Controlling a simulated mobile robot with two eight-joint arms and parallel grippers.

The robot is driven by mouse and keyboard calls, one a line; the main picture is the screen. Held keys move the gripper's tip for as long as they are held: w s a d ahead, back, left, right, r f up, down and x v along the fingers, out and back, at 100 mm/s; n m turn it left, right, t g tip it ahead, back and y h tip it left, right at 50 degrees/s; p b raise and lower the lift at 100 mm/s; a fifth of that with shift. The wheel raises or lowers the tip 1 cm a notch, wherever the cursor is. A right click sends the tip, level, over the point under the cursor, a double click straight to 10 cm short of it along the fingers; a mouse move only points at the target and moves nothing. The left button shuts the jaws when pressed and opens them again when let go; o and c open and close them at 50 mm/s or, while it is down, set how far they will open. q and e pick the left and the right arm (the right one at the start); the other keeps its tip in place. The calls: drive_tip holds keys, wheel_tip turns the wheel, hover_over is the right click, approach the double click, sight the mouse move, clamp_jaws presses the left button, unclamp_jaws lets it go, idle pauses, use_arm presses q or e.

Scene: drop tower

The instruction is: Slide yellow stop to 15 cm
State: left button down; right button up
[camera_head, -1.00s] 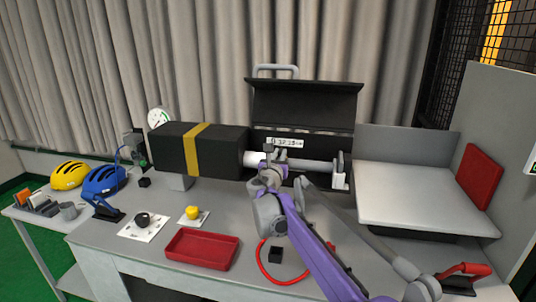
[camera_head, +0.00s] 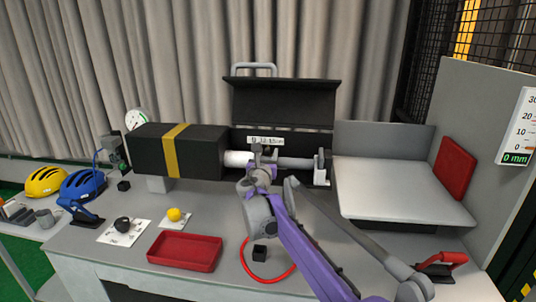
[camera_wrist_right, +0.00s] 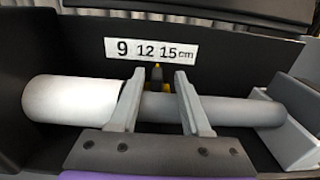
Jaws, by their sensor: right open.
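The yellow stop (camera_wrist_right: 156,74) shows as a small yellow piece in the right wrist view, behind the grey rod (camera_wrist_right: 235,109) and below the label plate (camera_wrist_right: 150,49) marked 9, 12 and 15 cm. It lies below the gap between 12 and 15, partly hidden; its contact with the fingers cannot be told. My right gripper (camera_wrist_right: 157,100) is open, one finger on each side of the stop, in front of the rod. In the head view my right gripper (camera_head: 264,164) is at the rod, below the label plate (camera_head: 268,140). My left gripper is not in view.
A white cylinder (camera_wrist_right: 70,100) is left of the rod and a grey end block (camera_wrist_right: 290,120) right. A black lid (camera_head: 285,102) stands open behind. A black box with a yellow band (camera_head: 177,152) is left. A red tray (camera_head: 185,252) and a yellow button (camera_head: 173,214) are in front.

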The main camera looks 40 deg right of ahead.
drive_tip(key=b+v, duration=0.1)
drive_tip(key=v, duration=0.9)
drive_tip(key=shift+s+a, duration=0.15)
drive_tip(key=shift+s, duration=0.05)
